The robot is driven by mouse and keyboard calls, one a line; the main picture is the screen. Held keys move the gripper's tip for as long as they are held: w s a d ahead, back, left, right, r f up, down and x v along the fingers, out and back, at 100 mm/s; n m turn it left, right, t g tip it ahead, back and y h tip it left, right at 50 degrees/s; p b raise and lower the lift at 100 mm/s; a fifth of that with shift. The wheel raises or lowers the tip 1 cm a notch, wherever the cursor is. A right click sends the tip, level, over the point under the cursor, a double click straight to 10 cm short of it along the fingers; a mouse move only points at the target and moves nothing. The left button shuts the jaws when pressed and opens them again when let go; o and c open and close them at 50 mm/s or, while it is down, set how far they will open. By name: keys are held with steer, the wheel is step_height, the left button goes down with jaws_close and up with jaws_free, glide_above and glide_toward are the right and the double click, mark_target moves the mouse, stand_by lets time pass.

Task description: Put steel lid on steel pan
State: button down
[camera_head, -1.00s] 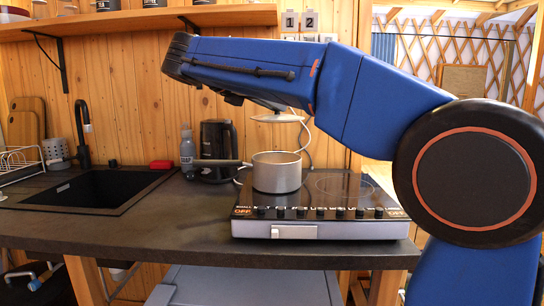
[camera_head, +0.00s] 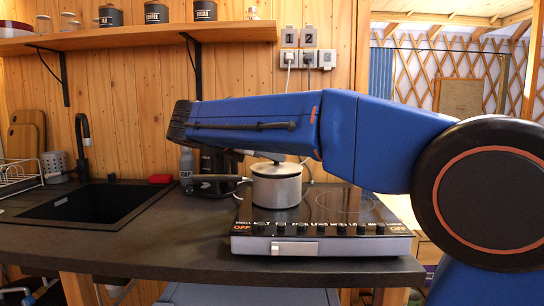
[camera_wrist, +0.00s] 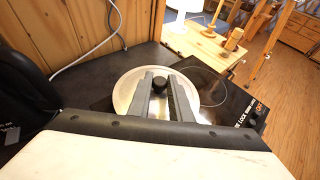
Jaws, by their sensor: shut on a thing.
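My gripper (camera_wrist: 161,80) is shut on the lid's knob. In the head view my arm hides most of the gripper, and the pan's body is hidden under the lid in the wrist view.
The cooktop (camera_head: 322,243) has a free right burner (camera_wrist: 204,87) and knobs along its front. A dark kettle (camera_head: 217,163) and a soap bottle (camera_head: 187,163) stand behind left. A black sink (camera_head: 95,205) is at left. A shelf (camera_head: 130,30) hangs above.

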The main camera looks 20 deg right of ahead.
steer(key=shift+f, duration=0.55)
steer(key=c, duration=1.6)
jaws_free()
steer(key=shift+r, duration=0.3)
steer(key=v, duration=1.2)
steer(key=shift+s+r, duration=0.1)
steer(key=shift+r, duration=0.15)
steer(key=shift+s, duration=0.1)
